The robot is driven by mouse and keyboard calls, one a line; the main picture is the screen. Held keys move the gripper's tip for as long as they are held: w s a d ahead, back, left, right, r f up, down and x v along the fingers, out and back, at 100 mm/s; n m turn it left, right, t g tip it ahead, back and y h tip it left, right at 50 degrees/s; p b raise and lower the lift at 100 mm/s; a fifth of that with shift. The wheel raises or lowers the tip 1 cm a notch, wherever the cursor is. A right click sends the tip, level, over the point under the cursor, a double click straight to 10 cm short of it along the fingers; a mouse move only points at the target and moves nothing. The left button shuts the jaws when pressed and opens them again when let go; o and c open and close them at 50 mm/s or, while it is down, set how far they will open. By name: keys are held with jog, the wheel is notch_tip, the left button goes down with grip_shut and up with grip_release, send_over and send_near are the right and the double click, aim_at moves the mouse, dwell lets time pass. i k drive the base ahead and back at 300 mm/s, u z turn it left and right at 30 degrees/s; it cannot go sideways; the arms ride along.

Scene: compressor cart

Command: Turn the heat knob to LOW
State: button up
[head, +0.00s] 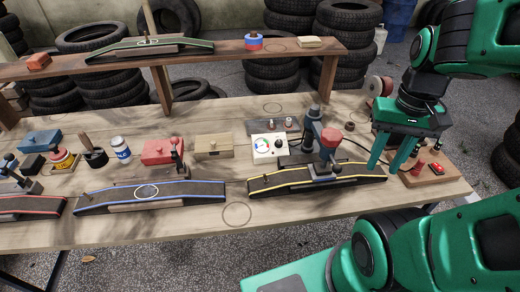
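A white control box (269,148) with a coloured dial stands behind the yellow-edged ramp, right of the middle of the table. A small dark knob (280,142) is on its face, right of the dial. This may be the heat knob; its lettering and pointer setting are too small to read. My gripper (384,168) hangs at the right end of the table, well to the right of the box. Its two green fingers point down, apart, with nothing seen held between them.
A blue-grey post tool with a red part (328,138) stands between the box and my gripper. A wooden board (438,174) with red controls is just right of my fingers. A raised shelf (210,50) runs behind. Bare table lies in front of the ramps.

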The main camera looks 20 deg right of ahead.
aim_at(278, 144)
jog(key=z, duration=0.05)
jog(key=k, duration=1.3)
jog(key=u, duration=0.8)
jog(key=i, duration=1)
jog(key=z, duration=0.05)
